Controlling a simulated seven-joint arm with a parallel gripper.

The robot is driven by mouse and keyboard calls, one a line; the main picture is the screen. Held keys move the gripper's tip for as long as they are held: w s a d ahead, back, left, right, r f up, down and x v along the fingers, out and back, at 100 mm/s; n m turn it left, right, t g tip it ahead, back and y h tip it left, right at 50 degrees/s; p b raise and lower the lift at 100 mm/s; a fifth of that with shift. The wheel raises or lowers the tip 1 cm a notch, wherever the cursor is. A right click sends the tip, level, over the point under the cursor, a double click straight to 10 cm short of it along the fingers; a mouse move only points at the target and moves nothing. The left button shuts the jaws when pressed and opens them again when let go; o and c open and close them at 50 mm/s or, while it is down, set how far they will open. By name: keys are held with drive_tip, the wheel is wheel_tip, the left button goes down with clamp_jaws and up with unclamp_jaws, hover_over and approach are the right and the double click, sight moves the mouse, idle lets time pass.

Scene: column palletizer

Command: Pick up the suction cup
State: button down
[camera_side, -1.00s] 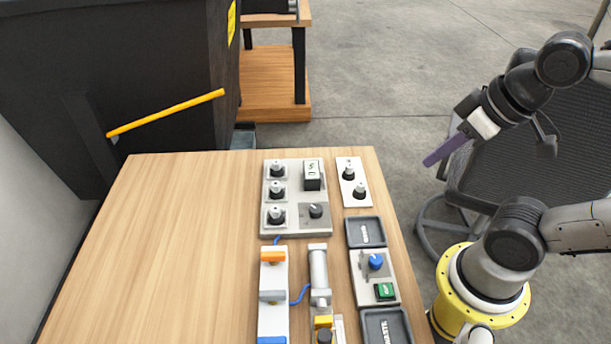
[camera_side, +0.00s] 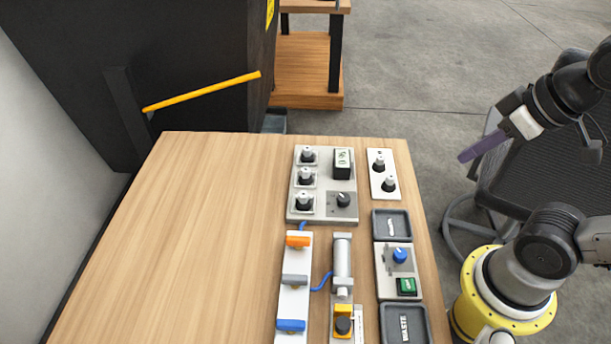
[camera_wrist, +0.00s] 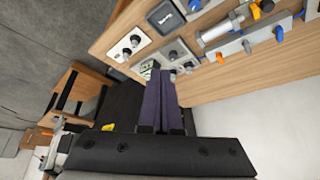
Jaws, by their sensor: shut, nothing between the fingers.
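My gripper (camera_side: 466,157) is held up in the air right of the table, above the chair, with its purple fingers pointing down and left. The wrist view shows the two purple fingers (camera_wrist: 160,74) together, with nothing between them. No part is labelled as the suction cup. Small parts with black bases and pale tops stand upright on a grey panel (camera_side: 321,170): three in a column, one of them the middle part (camera_side: 305,176). Two similar parts, an upper (camera_side: 379,161) and a lower one (camera_side: 389,184), stand on a white plate (camera_side: 384,195). My gripper is well apart from all of them.
Below the plate are a dark tray (camera_side: 407,214), a blue-knob and green-button panel (camera_side: 382,283) and a waste tray (camera_side: 425,309). A coloured-lever strip (camera_side: 294,262) and a cylinder (camera_side: 342,258) lie left. The table's left side (camera_side: 190,240) is clear. A chair (camera_side: 553,190) stands right.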

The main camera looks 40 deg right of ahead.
drive_tip(key=c, duration=1.5)
unclamp_jaws()
drive_tip(key=shift+c, duration=0.2)
drive_tip(key=o, duration=0.9)
drive_tip(key=shift+o, duration=0.2)
